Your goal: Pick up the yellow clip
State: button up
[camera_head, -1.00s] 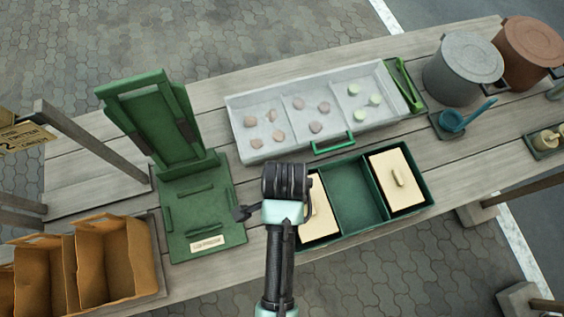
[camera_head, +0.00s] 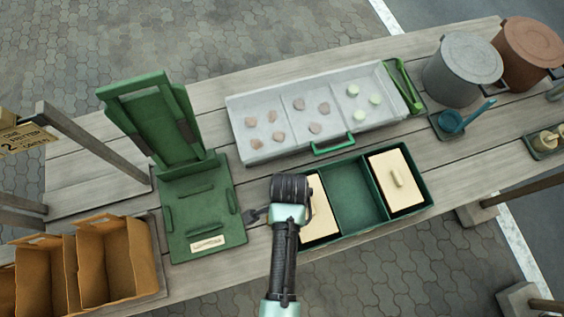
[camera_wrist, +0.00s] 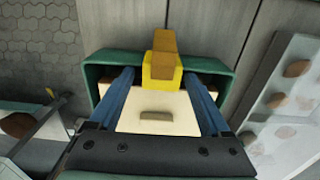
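The yellow clip (camera_wrist: 162,68), with a brown upper part, shows at the top centre of the wrist view, at the edge of the green tray (camera_wrist: 96,72). It lies between the lines of my gripper's two blue fingers, near their tips, with no clear contact. My gripper (camera_wrist: 158,76) is open, its fingers wide apart over a cream lid (camera_wrist: 130,118) with a small handle. In the head view the clip is hidden behind my wrist. There my gripper (camera_head: 256,215) is mostly hidden, at the left end of the green tray (camera_head: 420,207).
A clear case (camera_head: 240,106) with several small discs lies behind the tray. A green stand (camera_head: 175,242) is left, beside brown bins (camera_head: 110,265). Lidded pots (camera_head: 460,75) stand at the right. Bare planks (camera_head: 470,165) lie right of the tray.

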jog(key=c, duration=1.2)
jog(key=shift+o, duration=0.2)
jog(key=shift+r, duration=0.15)
notch_tip(320, 180, up, 9)
jog(key=shift+r, duration=0.15)
jog(key=shift+r+p, duration=2.5)
jog(key=shift+p, duration=0.35)
